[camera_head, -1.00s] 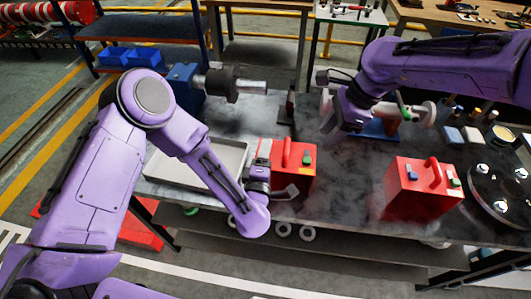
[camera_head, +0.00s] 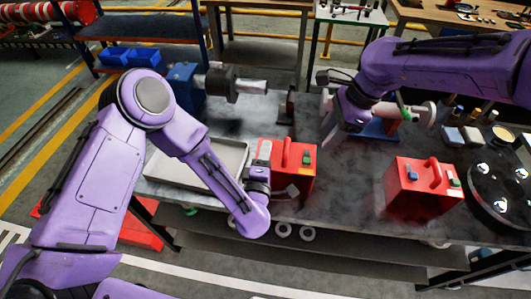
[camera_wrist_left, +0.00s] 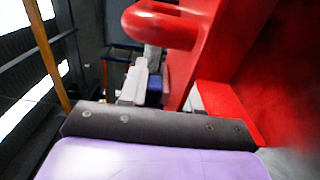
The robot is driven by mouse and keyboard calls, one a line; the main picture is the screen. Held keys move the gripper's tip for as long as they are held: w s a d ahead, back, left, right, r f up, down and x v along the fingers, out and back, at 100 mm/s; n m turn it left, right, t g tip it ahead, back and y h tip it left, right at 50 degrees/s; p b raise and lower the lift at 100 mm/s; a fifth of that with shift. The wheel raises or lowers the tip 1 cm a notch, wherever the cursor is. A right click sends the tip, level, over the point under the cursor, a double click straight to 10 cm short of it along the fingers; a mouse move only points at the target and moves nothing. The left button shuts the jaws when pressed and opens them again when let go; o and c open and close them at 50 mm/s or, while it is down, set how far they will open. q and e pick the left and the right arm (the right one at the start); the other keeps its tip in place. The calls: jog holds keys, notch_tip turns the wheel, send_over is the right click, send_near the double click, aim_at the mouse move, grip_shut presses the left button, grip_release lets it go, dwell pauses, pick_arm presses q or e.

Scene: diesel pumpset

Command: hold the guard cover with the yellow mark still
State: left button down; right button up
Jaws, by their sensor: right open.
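A red guard cover (camera_head: 288,168) with a red top handle and a green block stands at the middle front of the bench. A pale patch shows at its top left; I cannot make out a clear yellow mark. My left gripper (camera_head: 276,188) is at its front left corner. A second red cover (camera_head: 422,190), with blue and green blocks, stands to the right. My right gripper (camera_head: 335,132) is open, behind the covers, fingertips partly hidden.
A shallow light tray (camera_head: 226,157) lies left of the cover, partly behind my left arm. A blue pump with a grey shaft (camera_head: 236,84) is at the back left. A round black plate (camera_head: 505,190) is at the right. Bare bench (camera_head: 345,190) lies between the covers.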

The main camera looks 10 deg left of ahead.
dwell(0.4)
jog(key=shift+a, duration=0.2)
jog(key=c, duration=0.6)
jog(key=a+m+y, duration=0.1)
jog(key=a, duration=0.1)
jog(key=s+a+m+t+y, duration=0.1)
jog(key=a, duration=0.2)
jog(key=a+f+m+t+y, duration=0.1)
jog(key=a, duration=0.1)
jog(key=shift+s+a, duration=0.35)
grip_shut()
jog(key=s+a+m+t+y, duration=0.1)
jog(key=s+a+m+t, duration=0.25)
jog(key=a+m, duration=0.25)
jog(key=s+d+f+m+t+h, duration=0.1)
jog(key=s+d+m+t+h, duration=0.3)
jog(key=s+d+m+h, duration=0.3)
jog(key=s+d+m, duration=0.3)
jog(key=s+d, duration=0.1)
jog(key=shift+f+m+t+h, duration=0.15)
jog(key=shift+m+t+h, duration=0.15)
jog(key=shift+m+t, duration=0.1)
